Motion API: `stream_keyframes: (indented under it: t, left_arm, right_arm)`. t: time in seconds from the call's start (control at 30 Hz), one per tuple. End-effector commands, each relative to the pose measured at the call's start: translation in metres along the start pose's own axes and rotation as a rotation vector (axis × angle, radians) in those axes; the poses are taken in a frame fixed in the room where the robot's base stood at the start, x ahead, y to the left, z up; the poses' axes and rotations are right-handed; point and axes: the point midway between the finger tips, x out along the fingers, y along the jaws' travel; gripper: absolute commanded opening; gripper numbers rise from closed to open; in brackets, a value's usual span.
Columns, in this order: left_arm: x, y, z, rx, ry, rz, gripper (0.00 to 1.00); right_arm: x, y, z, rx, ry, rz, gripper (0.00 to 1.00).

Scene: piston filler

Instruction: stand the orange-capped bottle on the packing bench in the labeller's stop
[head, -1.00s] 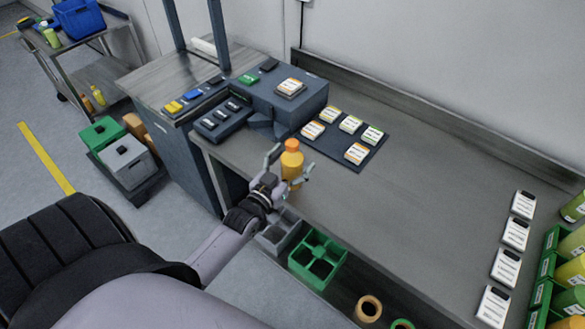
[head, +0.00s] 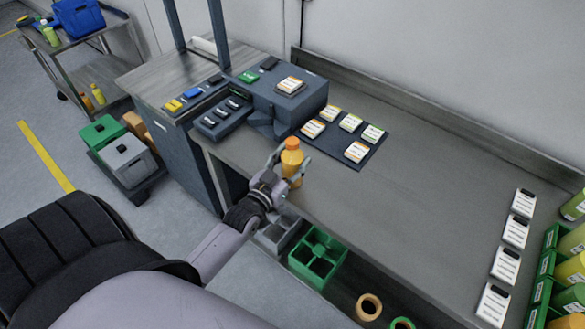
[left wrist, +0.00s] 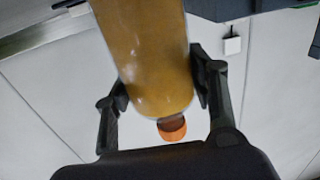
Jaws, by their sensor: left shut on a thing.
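The orange-capped bottle (head: 292,163) stands upright near the bench's front edge in the head view, filled with orange-yellow liquid. My left gripper (head: 288,170) is shut on it, one finger on each side. In the left wrist view the bottle (left wrist: 147,55) fills the space between the fingers, and its orange cap shows below. The labeller (head: 285,97) is the dark box on the bench behind and left of the bottle. A dark bracket (head: 268,124) projects from its front, close to the bottle but apart from it. My right gripper is not in view.
A dark mat (head: 349,146) with several label rolls or cards lies right of the labeller. A button panel (head: 222,119) sits at its left. The bench (head: 420,200) is clear in the middle. White-labelled cards and green crates with bottles are at the right.

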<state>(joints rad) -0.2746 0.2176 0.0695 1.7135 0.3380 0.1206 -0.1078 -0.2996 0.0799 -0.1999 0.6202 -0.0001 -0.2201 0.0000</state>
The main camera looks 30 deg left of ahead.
Motion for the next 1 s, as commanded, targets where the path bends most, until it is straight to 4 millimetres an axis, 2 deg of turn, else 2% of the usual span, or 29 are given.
stream_keyframes:
  t: [0.3,0.47,0.63,0.77,1.0]
  left_arm:
    - [0.001,0.0,-0.002,0.0,0.005,0.0,0.01]
    - [0.001,0.0,-0.004,0.0,0.006,0.0,0.01]
    - [0.001,0.0,-0.013,-0.001,0.007,0.0,0.01]
    - [0.0,0.0,-0.033,-0.001,0.009,-0.001,0.01]
    - [0.001,0.0,-0.104,0.0,0.014,0.0,0.01]
  right_arm:
    - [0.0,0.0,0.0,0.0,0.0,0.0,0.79]
    - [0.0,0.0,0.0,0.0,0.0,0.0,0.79]
    - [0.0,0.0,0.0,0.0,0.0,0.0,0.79]
    - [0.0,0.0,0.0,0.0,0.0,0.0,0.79]
    - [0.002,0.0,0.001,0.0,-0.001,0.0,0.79]
